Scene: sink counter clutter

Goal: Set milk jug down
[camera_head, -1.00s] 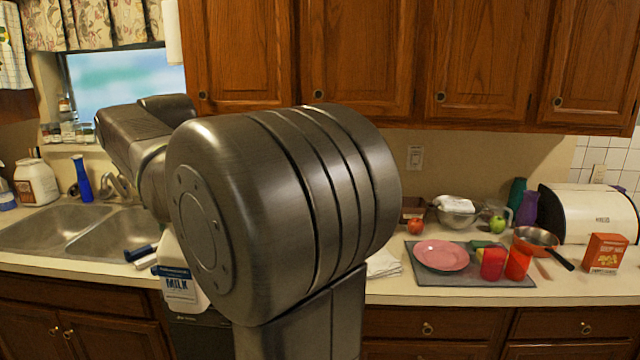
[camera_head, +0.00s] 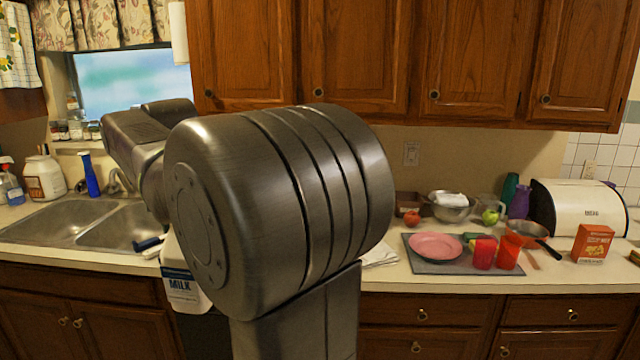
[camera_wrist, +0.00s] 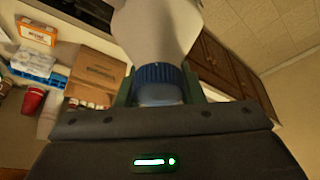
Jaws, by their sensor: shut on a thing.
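The milk jug (camera_head: 183,292) is white with a blue "MILK" label. In the head view it hangs in front of the counter's front edge, partly hidden by my arm. In the wrist view its white body (camera_wrist: 158,32) and ribbed blue cap (camera_wrist: 160,73) fill the top middle. My gripper (camera_wrist: 160,92) is shut on the jug at its cap end, with a green finger on each side. The head view does not show my fingers; my arm covers them.
The counter (camera_head: 459,279) holds a grey mat (camera_head: 418,262) with a pink plate (camera_head: 435,246) and red cups (camera_head: 508,252). A pan (camera_head: 527,234), orange box (camera_head: 592,243) and bread bin (camera_head: 577,212) stand right. The double sink (camera_head: 62,226) is left. Bare counter shows along the front edge.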

